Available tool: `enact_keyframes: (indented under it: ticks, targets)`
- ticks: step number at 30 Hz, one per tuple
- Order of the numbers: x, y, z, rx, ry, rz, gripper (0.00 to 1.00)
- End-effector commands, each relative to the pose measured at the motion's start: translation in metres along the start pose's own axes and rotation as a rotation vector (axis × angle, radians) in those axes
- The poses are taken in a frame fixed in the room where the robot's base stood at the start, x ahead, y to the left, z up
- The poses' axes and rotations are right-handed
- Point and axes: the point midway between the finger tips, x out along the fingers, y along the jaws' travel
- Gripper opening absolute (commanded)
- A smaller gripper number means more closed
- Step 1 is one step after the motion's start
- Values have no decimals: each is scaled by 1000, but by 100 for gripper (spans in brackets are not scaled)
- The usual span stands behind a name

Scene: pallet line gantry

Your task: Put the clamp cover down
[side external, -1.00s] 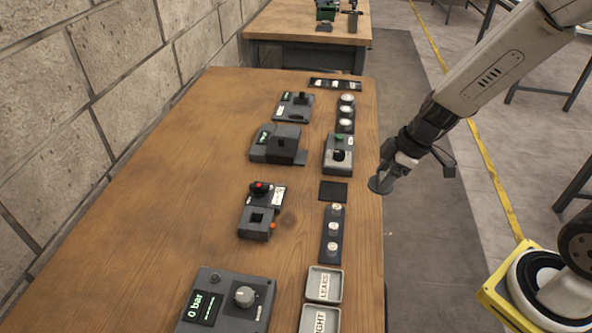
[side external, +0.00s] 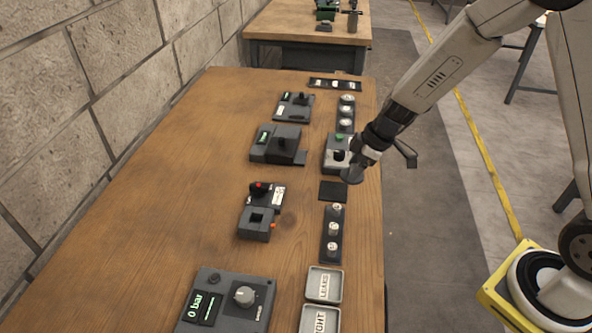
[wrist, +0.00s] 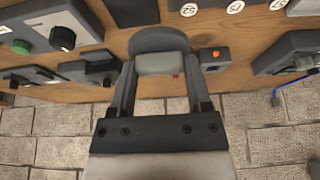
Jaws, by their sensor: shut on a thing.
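My gripper (side external: 364,157) is shut on the clamp cover (side external: 351,175), a dark grey piece with a rounded edge. In the wrist view the clamp cover (wrist: 160,42) sits between the two fingers of my gripper (wrist: 162,68). In the side view it is held above the table's right edge, close to the right side of a flat black square pad (side external: 333,191). I cannot tell its exact height above the table.
The wooden table (side external: 190,160) carries several devices. A rack of round pieces (side external: 332,234) stands in front of the pad, and a device with a green button (side external: 338,153) behind it. Labelled trays (side external: 324,284) and a gauge box (side external: 227,302) are nearer. The table's left side is clear.

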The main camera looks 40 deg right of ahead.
Motion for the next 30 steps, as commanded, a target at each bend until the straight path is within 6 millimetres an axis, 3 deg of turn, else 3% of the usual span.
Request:
enact_keyframes:
  ticks: [15,30]
  targets:
    - [57,31,-11,1,0,-1,4]
    - [70,38,-12,1,-1,-1,4]
